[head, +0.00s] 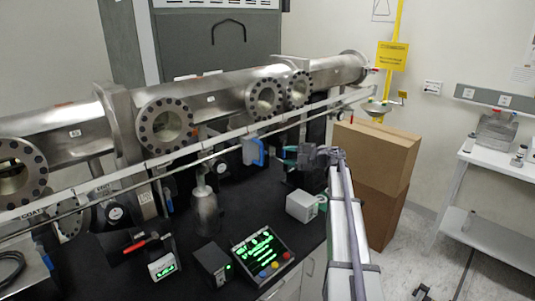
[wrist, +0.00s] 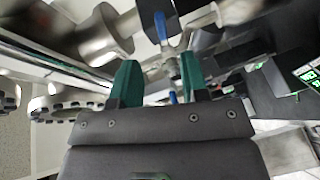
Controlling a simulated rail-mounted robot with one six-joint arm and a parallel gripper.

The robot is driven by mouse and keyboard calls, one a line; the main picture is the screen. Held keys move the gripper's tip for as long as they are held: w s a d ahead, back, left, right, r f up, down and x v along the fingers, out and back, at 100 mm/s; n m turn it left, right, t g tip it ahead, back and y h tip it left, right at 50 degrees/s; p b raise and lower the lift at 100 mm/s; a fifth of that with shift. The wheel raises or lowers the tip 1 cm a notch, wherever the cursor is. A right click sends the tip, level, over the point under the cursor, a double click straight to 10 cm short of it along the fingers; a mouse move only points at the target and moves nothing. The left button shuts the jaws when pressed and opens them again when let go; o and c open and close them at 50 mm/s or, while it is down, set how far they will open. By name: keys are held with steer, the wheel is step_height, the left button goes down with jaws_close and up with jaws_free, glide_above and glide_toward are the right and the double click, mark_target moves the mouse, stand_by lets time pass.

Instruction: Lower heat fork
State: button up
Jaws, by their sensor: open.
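My gripper (wrist: 158,75) shows two green fingers spread apart in the wrist view, with no object clearly held between them. A blue part (wrist: 160,26) on a metal piece lies just beyond the fingertips, and more blue (wrist: 173,97) shows in the gap. I cannot tell whether this is the heat fork or whether a finger touches it. In the head view my gripper (head: 289,153) is below the steel beamline (head: 225,92), right of a blue handle-like piece (head: 257,151) near the rail. No part is clearly identifiable as the heat fork.
A control box (head: 262,252) with a green display and a smaller meter (head: 162,266) stand on the black bench (head: 205,258). A pale box (head: 301,206) is near my arm. Cardboard boxes (head: 375,158) stand to the right, with open floor beyond.

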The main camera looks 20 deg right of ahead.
mark_target(265, 153)
steer(key=b+x, duration=0.1)
steer(key=x, duration=0.8)
steer(key=shift+w+a, duration=0.2)
steer(key=shift+a, duration=0.1)
steer(key=shift+c, duration=0.2)
jaws_close()
